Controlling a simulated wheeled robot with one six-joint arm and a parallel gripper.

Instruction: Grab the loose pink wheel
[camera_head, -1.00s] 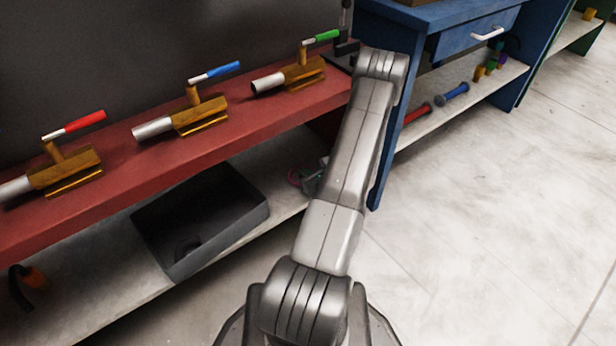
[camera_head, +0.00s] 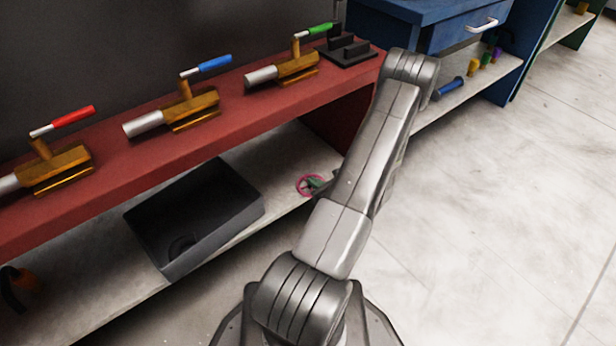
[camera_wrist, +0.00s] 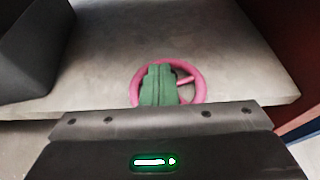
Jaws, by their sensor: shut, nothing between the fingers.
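The loose pink wheel (camera_wrist: 200,88), a ring with a spoke, lies on the grey lower shelf near its front edge. In the head view the wheel (camera_head: 301,184) shows just left of my arm. My gripper (camera_wrist: 158,68) has green fingers that are shut together and empty. In the wrist view they overlap the wheel's middle and left part and hide some of it. In the head view my gripper (camera_head: 314,182) pokes out from behind my arm, close by the wheel. I cannot tell whether they touch.
A dark open bin (camera_head: 200,225) stands on the shelf left of the wheel. The red bench top (camera_head: 110,165) above carries several brass presses with coloured handles. A blue bench (camera_head: 420,15) stands to the right. The shelf around the wheel is clear.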

